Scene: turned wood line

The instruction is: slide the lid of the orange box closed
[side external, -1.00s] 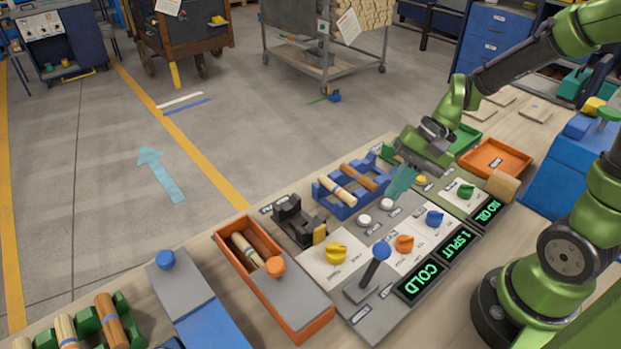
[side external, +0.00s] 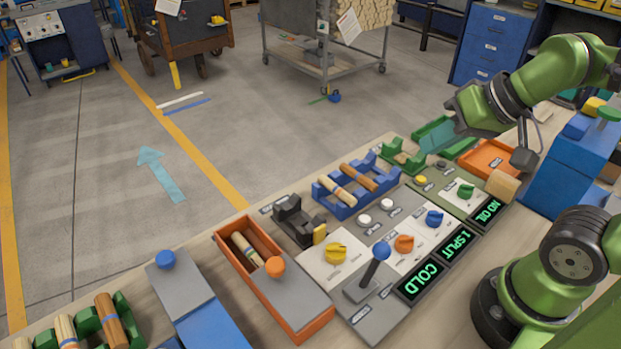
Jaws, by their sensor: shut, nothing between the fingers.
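The orange box (side external: 233,232) stands at the front left of the bench, its long side slanting down to the right. Its grey lid (side external: 292,292) with an orange knob (side external: 275,266) covers the near part. The far part is open, and a pale turned wood piece (side external: 246,249) shows inside. My gripper (side external: 432,150) is shut and empty, held above the back right of the bench near the green tray. It is well away from the box and lid, and touches neither.
A blue box (side external: 215,325) with a grey lid and blue knob stands left of the orange box. Right of it are a black clamp-like fixture (side external: 297,222), a panel with a blue-topped lever (side external: 381,252), and knobs. A blue rack (side external: 347,206) holds turned pieces behind. An orange tray (side external: 487,160) lies at back right.

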